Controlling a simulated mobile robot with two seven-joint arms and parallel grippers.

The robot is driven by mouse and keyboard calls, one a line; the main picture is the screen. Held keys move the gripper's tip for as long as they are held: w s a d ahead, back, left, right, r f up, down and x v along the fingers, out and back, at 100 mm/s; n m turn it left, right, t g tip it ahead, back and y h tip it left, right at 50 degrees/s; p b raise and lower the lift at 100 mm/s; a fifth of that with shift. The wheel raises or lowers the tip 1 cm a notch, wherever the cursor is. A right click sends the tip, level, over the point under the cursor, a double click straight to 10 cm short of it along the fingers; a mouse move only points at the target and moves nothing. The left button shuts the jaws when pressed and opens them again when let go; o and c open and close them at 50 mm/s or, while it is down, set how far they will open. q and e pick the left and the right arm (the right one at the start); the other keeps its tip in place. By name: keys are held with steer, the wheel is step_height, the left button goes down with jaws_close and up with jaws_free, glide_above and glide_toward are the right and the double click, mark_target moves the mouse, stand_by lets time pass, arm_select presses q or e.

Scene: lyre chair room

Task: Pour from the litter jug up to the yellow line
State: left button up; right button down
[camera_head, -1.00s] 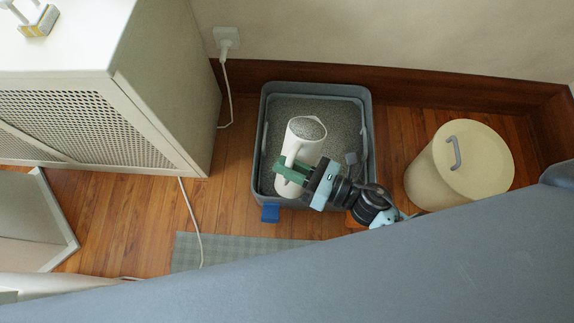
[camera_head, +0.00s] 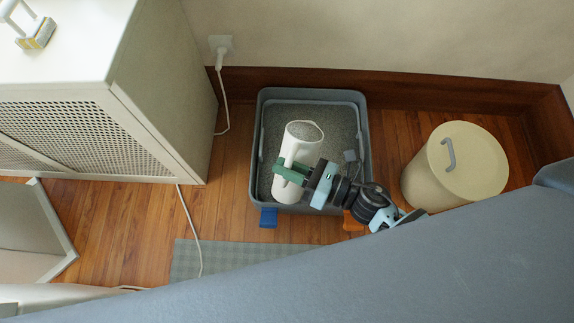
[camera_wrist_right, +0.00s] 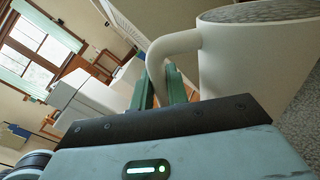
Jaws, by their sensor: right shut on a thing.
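The white litter jug (camera_head: 297,160) is held over the grey litter tray (camera_head: 261,125) in the head view, its mouth toward the back wall. My right gripper (camera_head: 290,171) has its green fingers shut on the jug's handle. The wrist view shows the handle between the fingers (camera_wrist_right: 163,88) and grey litter inside the rim of the jug (camera_wrist_right: 250,50). Grey litter (camera_head: 340,122) covers the tray floor. I see no yellow line; the jug and gripper hide part of the tray. My left gripper is not in view.
A cream lidded bin (camera_head: 425,178) stands right of the tray. A white cabinet (camera_head: 165,100) with a mesh front is at left, with a white cable (camera_head: 190,215) on the floor. A grey-green mat (camera_head: 210,258) lies in front. A small blue piece (camera_head: 268,217) is at the tray's front.

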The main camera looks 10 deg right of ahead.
mark_target(286, 144)
steer(key=shift+w+d+r, duration=0.15)
steer(key=shift+w+r, duration=0.1)
steer(key=shift+w, duration=0.1)
stand_by(0.3)
steer(key=shift+w+d+m, duration=0.1)
steer(key=shift+m, duration=0.2)
steer(key=shift+w+d+r+m, duration=0.1)
steer(key=shift+w+d+m, duration=0.3)
steer(key=shift+w+m, duration=0.15)
stand_by(0.7)
steer(key=shift+w+d+m+p, duration=0.25)
steer(key=shift+w+m+p, duration=0.05)
steer(key=shift+m, duration=0.55)
stand_by(0.8)
steer(key=shift+w+d+f+m, duration=0.4)
steer(key=shift+w+f+m, duration=0.05)
steer(key=shift+m, duration=0.35)
stand_by(0.9)
steer(key=shift+w+d+f+m+b, duration=0.55)
steer(key=shift+w+f+m+b, duration=0.15)
steer(key=shift+m, duration=0.3)
stand_by(1.5)
